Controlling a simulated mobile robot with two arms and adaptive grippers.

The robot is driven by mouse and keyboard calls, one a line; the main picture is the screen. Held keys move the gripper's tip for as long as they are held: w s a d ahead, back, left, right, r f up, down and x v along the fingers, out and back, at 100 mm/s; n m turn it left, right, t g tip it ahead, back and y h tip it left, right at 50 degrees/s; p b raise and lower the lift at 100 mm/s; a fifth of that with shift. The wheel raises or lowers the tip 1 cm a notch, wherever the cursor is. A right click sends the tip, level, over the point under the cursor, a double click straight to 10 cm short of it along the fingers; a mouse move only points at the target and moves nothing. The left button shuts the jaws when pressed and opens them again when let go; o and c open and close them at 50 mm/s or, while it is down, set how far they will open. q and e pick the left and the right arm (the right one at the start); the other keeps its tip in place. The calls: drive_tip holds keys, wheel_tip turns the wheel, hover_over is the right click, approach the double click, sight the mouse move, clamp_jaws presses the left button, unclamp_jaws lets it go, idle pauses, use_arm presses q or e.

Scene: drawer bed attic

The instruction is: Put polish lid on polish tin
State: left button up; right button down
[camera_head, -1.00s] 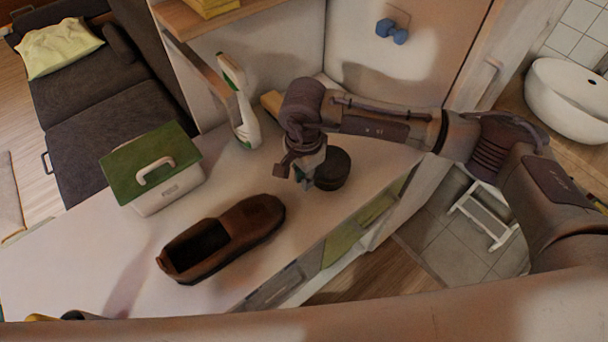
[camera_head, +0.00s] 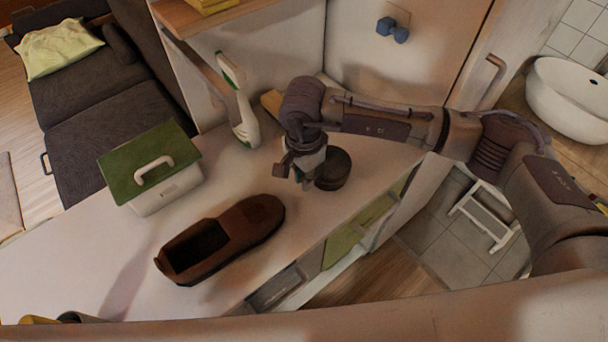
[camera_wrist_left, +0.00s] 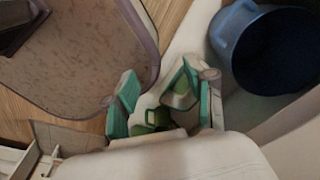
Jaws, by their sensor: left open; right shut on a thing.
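The polish lid (camera_head: 335,161) is the upper part of a dark round shape on the white counter. The polish tin (camera_head: 330,183) shows as the dark lower part under it. The two look slightly offset; I cannot tell whether they touch. My right gripper (camera_head: 303,178) points down at the left side of this shape and is shut on the lid at its edge, with the contact partly hidden. My left gripper (camera_wrist_left: 157,82) is open and empty in the left wrist view, away from the lid and tin. It is not clearly seen in the head view.
A brown shoe (camera_head: 235,228) lies on the counter (camera_head: 120,250) left of the tin. A white box with a green lid (camera_head: 150,165) and a white-green brush-like object (camera_head: 243,115) stand behind. A blue bucket (camera_wrist_left: 225,40) is near my left gripper.

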drive_tip(key=shift+f+b, duration=0.1)
drive_tip(key=shift+b, duration=0.35)
idle(0.4)
drive_tip(key=shift+f+b, duration=0.7)
drive_tip(key=shift+b, duration=0.7)
idle(0.8)
idle(0.4)
drive_tip(key=c, duration=1.1)
unclamp_jaws()
drive_tip(key=shift+o, duration=0.2)
drive_tip(key=shift+r, duration=0.1)
